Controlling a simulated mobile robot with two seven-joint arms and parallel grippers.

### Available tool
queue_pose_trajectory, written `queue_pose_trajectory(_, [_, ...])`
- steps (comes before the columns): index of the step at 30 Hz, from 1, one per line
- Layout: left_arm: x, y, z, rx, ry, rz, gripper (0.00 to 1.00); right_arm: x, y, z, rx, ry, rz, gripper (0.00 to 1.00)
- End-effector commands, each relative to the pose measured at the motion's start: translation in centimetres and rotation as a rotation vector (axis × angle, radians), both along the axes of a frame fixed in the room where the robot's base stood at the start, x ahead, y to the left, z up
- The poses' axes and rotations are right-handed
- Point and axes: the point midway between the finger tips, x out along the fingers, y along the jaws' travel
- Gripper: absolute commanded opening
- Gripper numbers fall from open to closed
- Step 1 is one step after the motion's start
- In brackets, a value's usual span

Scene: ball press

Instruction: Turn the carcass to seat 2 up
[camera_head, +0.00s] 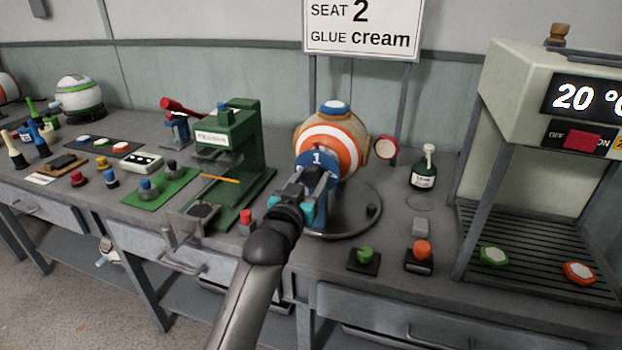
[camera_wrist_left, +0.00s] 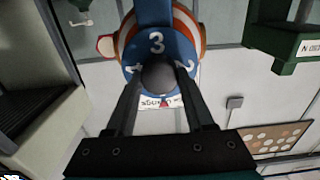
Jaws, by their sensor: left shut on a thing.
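The carcass (camera_head: 328,138) is a round body with orange and white bands, a tan part and a blue cap, held on a stand over a round base. A blue disc on its near side has a 1 (camera_head: 317,158) upright at its top. The left wrist view shows the disc's 3 (camera_wrist_left: 156,42) at the picture's top, a 2 at its right and a 4 at its left. My left gripper (camera_head: 303,190) is shut on the dark round knob (camera_wrist_left: 158,77) at the disc's centre. My right gripper is out of view.
A sign (camera_head: 362,27) behind reads SEAT 2, GLUE cream. A green press (camera_head: 232,150) stands left of the carcass. A dark green bottle (camera_head: 424,175) and a heater cabinet (camera_head: 515,90) stand to the right. Small colored parts lie along the bench.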

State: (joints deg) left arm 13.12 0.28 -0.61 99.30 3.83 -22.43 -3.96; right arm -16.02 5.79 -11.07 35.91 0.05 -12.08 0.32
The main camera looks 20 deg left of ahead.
Motion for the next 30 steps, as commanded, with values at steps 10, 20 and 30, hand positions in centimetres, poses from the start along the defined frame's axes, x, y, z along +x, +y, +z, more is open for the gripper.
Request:
queue_pose_trajectory(10, [-0.02,0.00,-0.03,0.000,0.000,0.000,0.04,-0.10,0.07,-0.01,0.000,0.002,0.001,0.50])
queue_pose_trajectory(20, [-0.02,0.00,-0.04,0.000,0.001,0.000,0.00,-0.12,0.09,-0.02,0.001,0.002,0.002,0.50])
queue_pose_trajectory(30, [-0.02,-0.01,-0.03,0.010,0.001,0.000,0.00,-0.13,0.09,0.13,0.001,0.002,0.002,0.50])
